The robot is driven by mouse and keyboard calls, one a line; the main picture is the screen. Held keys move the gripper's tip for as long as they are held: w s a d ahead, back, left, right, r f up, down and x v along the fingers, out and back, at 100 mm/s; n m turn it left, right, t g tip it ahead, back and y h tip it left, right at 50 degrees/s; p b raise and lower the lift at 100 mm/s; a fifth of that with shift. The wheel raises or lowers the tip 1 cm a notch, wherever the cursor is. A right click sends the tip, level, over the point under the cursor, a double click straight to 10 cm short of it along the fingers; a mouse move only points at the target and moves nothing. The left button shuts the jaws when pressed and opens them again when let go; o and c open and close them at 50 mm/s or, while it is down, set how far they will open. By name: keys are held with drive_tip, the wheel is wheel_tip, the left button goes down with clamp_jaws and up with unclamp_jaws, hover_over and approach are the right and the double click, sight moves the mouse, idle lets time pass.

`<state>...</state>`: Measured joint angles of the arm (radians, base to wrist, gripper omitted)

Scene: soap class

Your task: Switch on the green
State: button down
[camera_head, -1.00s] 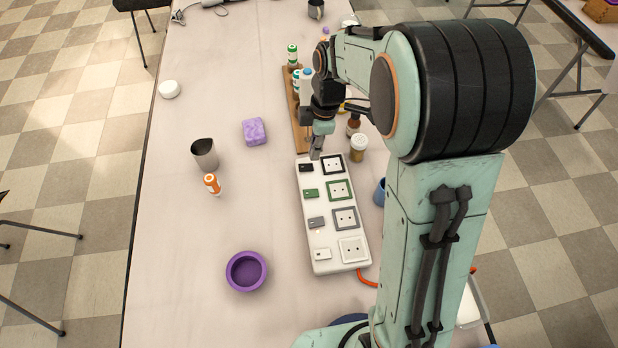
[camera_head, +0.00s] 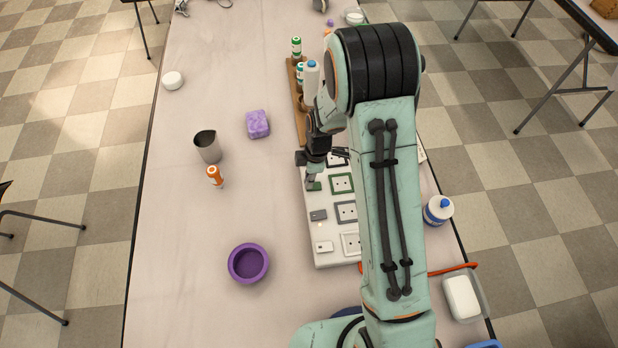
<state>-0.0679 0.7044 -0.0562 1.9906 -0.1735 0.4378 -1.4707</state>
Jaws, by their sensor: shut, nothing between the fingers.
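A white power strip (camera_head: 323,230) lies on the table, with a column of sockets and a column of small switches. The green-framed socket (camera_head: 341,183) is second from the far end. The green switch (camera_head: 314,186) beside it is partly covered by my fingertips. My gripper (camera_head: 312,180) is shut and empty, pointing down at the green switch. I cannot tell whether it touches it. The grey switch (camera_head: 318,215) and the white switch (camera_head: 323,247) are in plain view nearer me. The far black switch is hidden behind my gripper, and my arm covers the strip's right edge.
A purple bowl (camera_head: 248,263), an orange-capped bottle (camera_head: 214,175), a grey cup (camera_head: 207,146) and a purple sponge (camera_head: 257,124) stand left of the strip. A wooden rack (camera_head: 297,100) with bottles is beyond it. A blue-capped bottle (camera_head: 438,210) and a soap dish (camera_head: 462,298) are at right.

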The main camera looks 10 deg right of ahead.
drive_tip(key=shift+f, duration=0.1)
drive_tip(key=shift+a+f, duration=0.1)
drive_tip(key=shift+f, duration=0.2)
idle(0.3)
drive_tip(key=shift+d+r, duration=0.3)
drive_tip(key=shift+d, duration=0.5)
drive_tip(key=shift+r, duration=0.1)
wheel_tip(320, 180, up, 14)
drive_tip(key=a, duration=0.1)
drive_tip(key=shift+a, duration=0.35)
